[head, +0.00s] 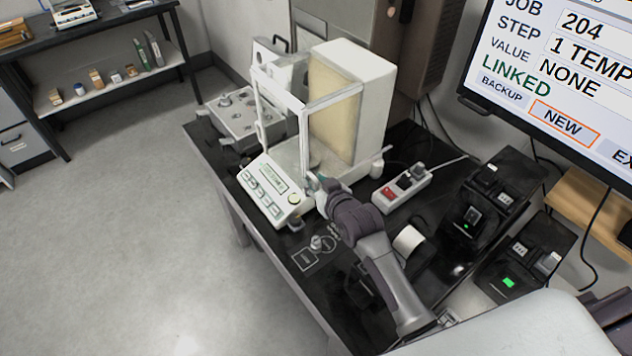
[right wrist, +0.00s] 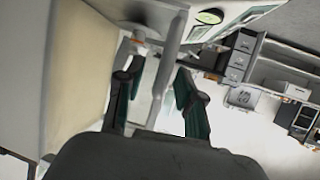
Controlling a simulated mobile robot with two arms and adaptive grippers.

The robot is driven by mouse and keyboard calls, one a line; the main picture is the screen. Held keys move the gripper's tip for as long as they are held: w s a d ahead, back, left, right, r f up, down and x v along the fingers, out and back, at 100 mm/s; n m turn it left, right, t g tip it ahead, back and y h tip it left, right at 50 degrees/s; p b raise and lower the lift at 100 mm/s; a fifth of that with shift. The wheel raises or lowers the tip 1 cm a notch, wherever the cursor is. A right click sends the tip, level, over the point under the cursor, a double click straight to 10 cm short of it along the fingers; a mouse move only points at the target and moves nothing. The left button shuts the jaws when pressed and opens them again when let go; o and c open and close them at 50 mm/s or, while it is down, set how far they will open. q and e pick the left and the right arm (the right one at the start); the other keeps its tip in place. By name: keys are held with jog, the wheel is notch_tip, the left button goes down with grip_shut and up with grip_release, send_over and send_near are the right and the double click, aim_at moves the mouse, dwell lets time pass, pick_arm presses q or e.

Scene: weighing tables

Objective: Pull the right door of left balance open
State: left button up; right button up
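The white balance (head: 360,75) stands on the black table, with a glass-framed weighing chamber and a keypad and display (head: 268,187) at its front. The frame of its right side (head: 335,98) faces my right arm. My right gripper (head: 322,184) is at the chamber's lower front right corner, partly hidden by its own wrist. In the right wrist view the gripper (right wrist: 158,98) has its two dark green fingers apart. A pale upright bar (right wrist: 172,40) of the balance lies between them, with gaps visible on both sides. I cannot tell whether the door is shut. My left gripper is out of view.
A power strip (head: 402,188) and black devices (head: 475,215) stand right of the balance. A grey box with knobs (head: 240,117) is at its left. A monitor (head: 560,80) hangs at the upper right. The floor (head: 120,230) left of the table is clear.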

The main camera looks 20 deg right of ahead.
aim_at(354, 152)
grip_shut()
jog(key=w+d, duration=0.1)
jog(key=d, duration=0.3)
jog(key=w+d+b, duration=0.1)
jog(key=w+d, duration=0.1)
jog(key=d, duration=0.3)
jog(key=w+d+b, duration=0.1)
jog(key=w+d, duration=0.1)
jog(key=d, duration=0.3)
jog(key=shift+w+d, duration=0.1)
grip_release()
